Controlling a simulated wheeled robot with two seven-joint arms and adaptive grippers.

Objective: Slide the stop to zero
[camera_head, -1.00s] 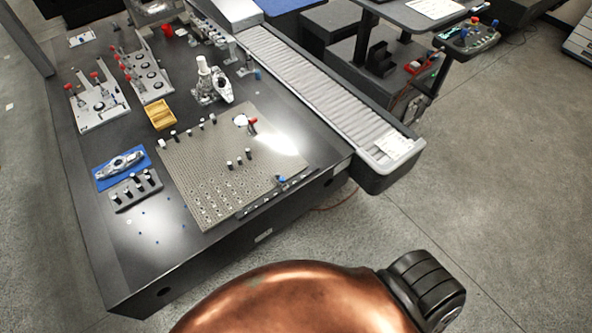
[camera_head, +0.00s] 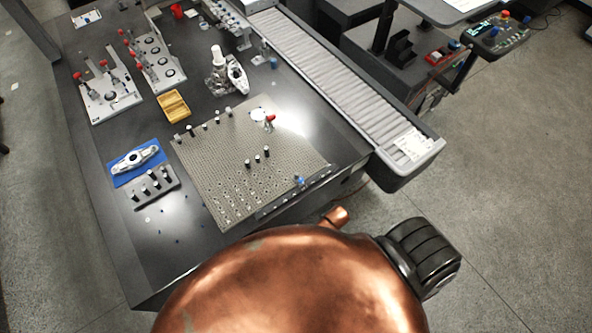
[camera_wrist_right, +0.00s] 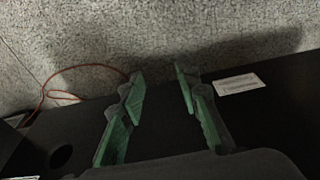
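A small stop with a blue knob (camera_head: 299,181) sits on a dark scale rail (camera_head: 278,201) along the near right edge of the perforated fixture plate (camera_head: 215,165). It is toward the right part of the rail; the scale marks are too small to read. My right gripper (camera_wrist_right: 160,82) shows in the right wrist view with its two green-padded fingers spread apart and nothing between them. It faces a dark surface with a white label, and the floor beyond. The stop is not visible in that view. The head view shows neither gripper.
Several black-and-white pins (camera_head: 257,160) and a red-handled part (camera_head: 269,122) stand on the plate. A pin rack (camera_head: 155,187) and a blue mat (camera_head: 121,177) lie left. A roller conveyor (camera_head: 340,83) runs along the right. A red cable (camera_wrist_right: 48,92) lies on the floor.

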